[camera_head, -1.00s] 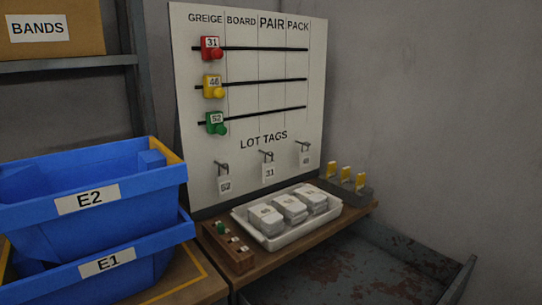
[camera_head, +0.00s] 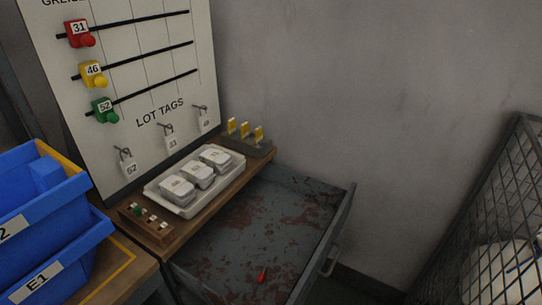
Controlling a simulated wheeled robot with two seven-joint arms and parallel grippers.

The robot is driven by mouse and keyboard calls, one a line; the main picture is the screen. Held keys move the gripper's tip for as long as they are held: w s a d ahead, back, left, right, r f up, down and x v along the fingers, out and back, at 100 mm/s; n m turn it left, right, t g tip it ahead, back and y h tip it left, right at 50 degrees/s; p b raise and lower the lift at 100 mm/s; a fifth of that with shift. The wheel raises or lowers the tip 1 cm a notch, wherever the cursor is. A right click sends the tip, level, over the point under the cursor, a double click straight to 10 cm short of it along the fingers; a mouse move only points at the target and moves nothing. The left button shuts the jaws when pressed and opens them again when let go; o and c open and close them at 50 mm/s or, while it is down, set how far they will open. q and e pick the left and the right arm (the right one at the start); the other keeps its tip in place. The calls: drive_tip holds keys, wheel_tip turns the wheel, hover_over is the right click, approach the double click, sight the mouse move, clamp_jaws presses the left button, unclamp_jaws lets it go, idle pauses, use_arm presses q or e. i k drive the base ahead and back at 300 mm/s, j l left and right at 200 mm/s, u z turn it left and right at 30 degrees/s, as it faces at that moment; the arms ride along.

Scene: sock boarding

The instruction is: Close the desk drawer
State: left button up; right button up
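The desk drawer (camera_head: 238,232) is a grey metal drawer with rusty red-brown stains on its floor. It is pulled out from under the wooden desk top (camera_head: 221,187), and its inside is in plain view. A handle (camera_head: 331,262) is on the outer face of its front panel. A small red object (camera_head: 262,275) lies inside on the drawer floor. Neither of my grippers is in view.
A white tray (camera_head: 157,196) with white packs, a wooden block (camera_head: 150,228) with small pegs and a holder with yellow tags (camera_head: 243,143) stand on the desk. Blue bins (camera_head: 72,250) stand at left. A wire mesh cage (camera_head: 500,190) stands at right, with floor between it and the drawer.

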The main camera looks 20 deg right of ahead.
sight(289, 222)
drive_tip(key=l+z, duration=0.35)
drive_tip(key=k+l+z, duration=0.1)
drive_tip(key=l+z, duration=0.2)
drive_tip(key=i+j+u, duration=0.1)
drive_tip(key=i+j, duration=0.3)
drive_tip(key=j, duration=0.1)
